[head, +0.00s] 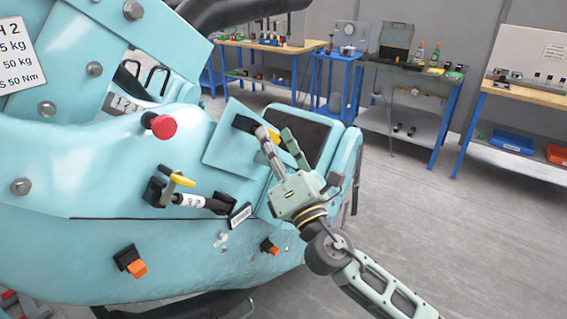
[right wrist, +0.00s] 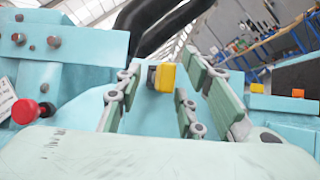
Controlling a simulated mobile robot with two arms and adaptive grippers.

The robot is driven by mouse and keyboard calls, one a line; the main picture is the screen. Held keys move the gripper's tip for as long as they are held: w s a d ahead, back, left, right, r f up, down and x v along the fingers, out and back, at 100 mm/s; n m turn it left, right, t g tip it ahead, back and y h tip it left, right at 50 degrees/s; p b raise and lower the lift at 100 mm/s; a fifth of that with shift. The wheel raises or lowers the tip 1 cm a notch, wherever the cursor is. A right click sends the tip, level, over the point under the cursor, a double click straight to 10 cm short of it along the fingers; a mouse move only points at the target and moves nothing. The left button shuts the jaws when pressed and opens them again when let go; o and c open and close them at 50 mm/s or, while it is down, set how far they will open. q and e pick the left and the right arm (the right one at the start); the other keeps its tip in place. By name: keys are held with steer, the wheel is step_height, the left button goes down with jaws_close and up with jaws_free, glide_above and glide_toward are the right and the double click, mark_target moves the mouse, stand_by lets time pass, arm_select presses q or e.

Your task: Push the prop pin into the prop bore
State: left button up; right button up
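A yellow-ended pin (head: 273,134), which looks like the prop pin, sits at a black block (head: 245,124) on the raised teal panel (head: 228,148). My right gripper (head: 276,132) is at this yellow end, with its fingers apart. In the right wrist view the yellow end (right wrist: 166,78) shows between the two fingers of my right gripper (right wrist: 165,70), with gaps on both sides. The bore is not clearly visible, so I cannot tell how deep the pin sits. My left gripper is not in view.
A second yellow handle (head: 180,178) sits on a black bracket beside a white-labelled cylinder (head: 188,200). Workbenches (head: 405,70) stand behind. The floor at right is clear.

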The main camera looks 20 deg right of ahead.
steer(key=v, duration=1.1)
